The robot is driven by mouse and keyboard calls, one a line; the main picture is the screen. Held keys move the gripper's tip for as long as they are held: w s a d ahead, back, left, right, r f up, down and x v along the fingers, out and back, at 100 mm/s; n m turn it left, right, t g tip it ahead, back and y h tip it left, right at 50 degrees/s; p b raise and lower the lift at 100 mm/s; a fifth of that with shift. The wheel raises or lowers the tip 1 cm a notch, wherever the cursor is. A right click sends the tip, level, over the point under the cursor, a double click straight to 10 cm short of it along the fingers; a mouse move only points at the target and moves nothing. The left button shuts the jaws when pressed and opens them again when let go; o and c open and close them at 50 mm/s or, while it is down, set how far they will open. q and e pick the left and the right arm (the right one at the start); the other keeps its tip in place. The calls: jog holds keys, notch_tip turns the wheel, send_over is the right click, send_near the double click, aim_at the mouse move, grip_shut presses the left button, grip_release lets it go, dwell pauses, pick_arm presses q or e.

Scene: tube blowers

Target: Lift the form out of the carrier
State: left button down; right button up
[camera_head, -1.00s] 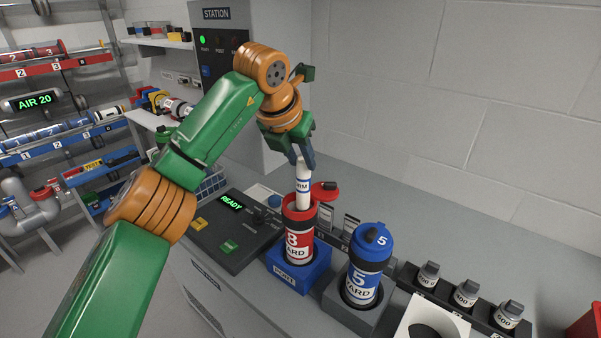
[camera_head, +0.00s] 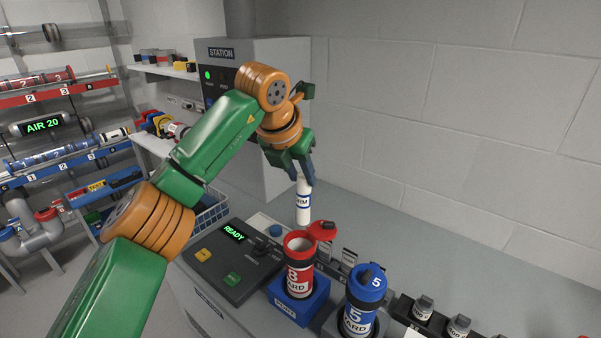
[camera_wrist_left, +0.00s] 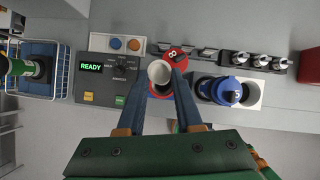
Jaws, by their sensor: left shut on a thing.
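The form (camera_head: 303,208) is a white tube with a dark band and lettering. My left gripper (camera_head: 302,178) is shut on its upper end and holds it upright. Its lower end shows just above the open mouth of the red carrier (camera_head: 300,279), with a small gap. The carrier stands upright in the blue port block (camera_head: 313,304), its red lid (camera_head: 322,230) swung open to the right. In the left wrist view a round white end of the form (camera_wrist_left: 158,72) shows between the fingertips, with the red carrier partly hidden below. My right gripper is not in view.
A blue carrier (camera_head: 364,295) with a closed lid stands to the right of the port. A control panel reading READY (camera_head: 235,234) is at the left. Small canisters (camera_head: 423,307) stand in a rack at the right. The bench behind is clear.

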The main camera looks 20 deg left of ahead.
aim_at(300, 195)
pick_arm(q)
notch_tip(300, 195, up, 2)
jog(key=shift+r+p, duration=0.2)
jog(key=shift+p, duration=0.5)
notch_tip(300, 195, up, 5)
jog(key=shift+f+p, duration=0.15)
jog(key=shift+p, duration=0.15)
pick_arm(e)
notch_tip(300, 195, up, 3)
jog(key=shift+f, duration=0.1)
pick_arm(q)
jog(key=shift+a, duration=0.1)
